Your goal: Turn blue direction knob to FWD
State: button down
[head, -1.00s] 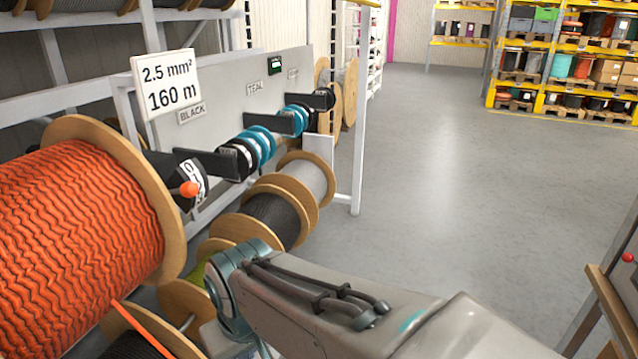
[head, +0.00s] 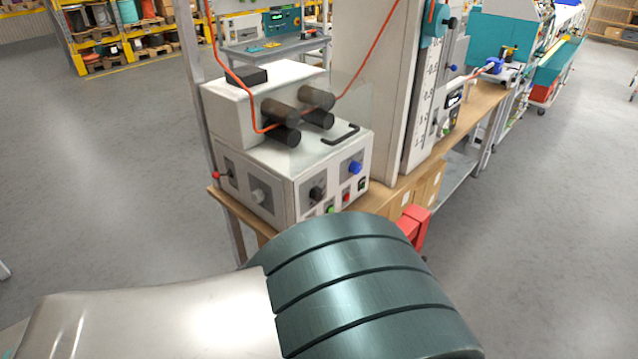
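The blue knob (head: 355,167) is on the front panel of a white machine (head: 243,112) that stands on a wooden-topped bench. It sits at the panel's upper right, and its pointer setting and any FWD label are too small to read. My arm crosses the bottom of the view, below and in front of the machine.
A black knob (head: 317,194) and small coloured buttons share the panel. An orange cable (head: 374,55) runs over dark rollers (head: 317,97) on top. A tall white unit (head: 372,40) stands to the right. Grey floor is open at both sides.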

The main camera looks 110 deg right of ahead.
aim_at(355, 166)
jog(key=z, duration=0.1)
jog(key=i, duration=0.3)
jog(key=z, duration=4.05)
